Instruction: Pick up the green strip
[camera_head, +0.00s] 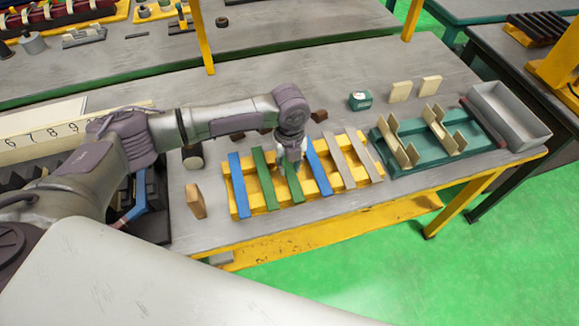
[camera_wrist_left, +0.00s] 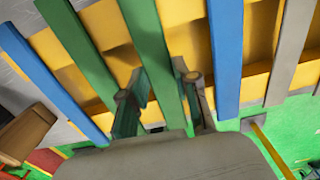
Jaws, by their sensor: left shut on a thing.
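Two green strips lie across the yellow rack (camera_head: 277,189), next to each other. My left gripper (camera_head: 291,166) is over the right-hand green strip (camera_head: 295,188) and shut on it. In the left wrist view, this green strip (camera_wrist_left: 150,45) runs between the two fingers of my left gripper (camera_wrist_left: 163,100), one on each side. It appears still on the rack. The other green strip (camera_head: 264,178) lies free to its left. My right gripper is not in view.
A blue strip (camera_head: 239,185) lies at the rack's left end, another blue strip (camera_head: 318,166) right of my gripper, then two grey strips (camera_head: 366,158). A teal fixture (camera_head: 462,150) and grey bin (camera_head: 510,115) stand to the right. A wooden block (camera_head: 196,200) stands left.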

